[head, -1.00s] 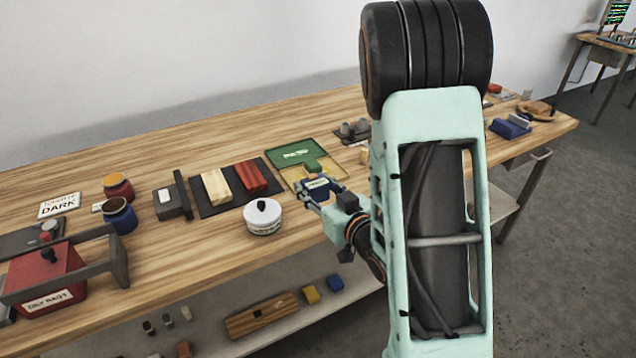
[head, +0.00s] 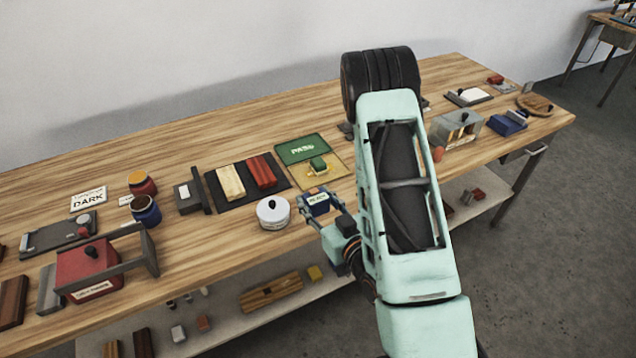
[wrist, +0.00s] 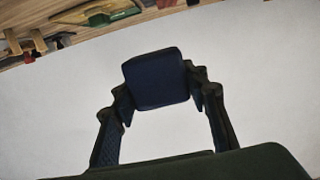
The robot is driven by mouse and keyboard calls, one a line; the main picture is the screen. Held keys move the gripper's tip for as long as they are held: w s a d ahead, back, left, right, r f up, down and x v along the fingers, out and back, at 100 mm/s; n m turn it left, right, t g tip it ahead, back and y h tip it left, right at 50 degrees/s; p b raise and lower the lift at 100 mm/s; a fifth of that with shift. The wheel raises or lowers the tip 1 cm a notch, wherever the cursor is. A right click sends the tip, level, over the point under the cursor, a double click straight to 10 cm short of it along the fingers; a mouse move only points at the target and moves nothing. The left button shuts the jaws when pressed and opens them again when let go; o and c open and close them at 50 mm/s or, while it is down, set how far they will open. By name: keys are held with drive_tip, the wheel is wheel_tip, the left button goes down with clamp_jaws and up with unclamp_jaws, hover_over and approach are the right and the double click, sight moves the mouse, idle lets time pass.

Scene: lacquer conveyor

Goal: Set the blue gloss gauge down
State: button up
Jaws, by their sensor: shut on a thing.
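My gripper (head: 322,207) is shut on the blue gloss gauge (head: 318,203), a small dark blue box with a pale label. In the head view it shows over the front edge of the bench, right of the white round pot. In the wrist view the gauge (wrist: 155,78) sits between the two fingertips (wrist: 160,88), with plain pale surface around it. I cannot tell how high it is held. Behind it on the bench lie a green mat marked PASS (head: 290,149) and a yellow mat (head: 337,172) with a small green block (head: 318,165) on it.
A white lidded pot (head: 273,214) stands just left of my gripper. A dark panel (head: 224,202) bears a cream block (head: 230,181) and a red block (head: 262,170). A clear-sided box (head: 455,130) stands to the right. Bare wood lies along the back.

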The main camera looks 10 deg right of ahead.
drive_tip(key=shift+s+a+r+p, duration=0.15)
drive_tip(key=shift+s+r+p, duration=0.15)
drive_tip(key=shift+s+p, duration=0.3)
drive_tip(key=w+d+r+m+t+h, duration=0.1)
drive_tip(key=w+d+r+m+h, duration=0.15)
drive_tip(key=w+r, duration=0.55)
drive_tip(key=w+d+r+m+h, duration=0.1)
drive_tip(key=w+d+r+h, duration=0.2)
drive_tip(key=r, duration=0.9)
drive_tip(key=s+a+f+n+y, duration=0.1)
drive_tip(key=s+f, duration=0.2)
drive_tip(key=f, duration=0.3)
drive_tip(key=s+a+f+n+y, duration=0.1)
drive_tip(key=s+a+f+y, duration=0.1)
drive_tip(key=f, duration=0.5)
drive_tip(key=s+a+f+n+g+y, duration=0.1)
drive_tip(key=s+a+f+y, duration=0.1)
drive_tip(key=s+f, duration=0.2)
drive_tip(key=shift+s+a+f, duration=0.1)
drive_tip(key=shift+s+f, duration=0.1)
drive_tip(key=shift+f, duration=0.45)
drive_tip(key=shift+s+a+f, duration=0.1)
drive_tip(key=shift+s+f, duration=0.1)
drive_tip(key=shift+f, duration=0.4)
drive_tip(key=shift+s+a+f+n+y, duration=0.1)
drive_tip(key=shift+s+f+n+y, duration=0.15)
drive_tip(key=shift+s, duration=0.3)
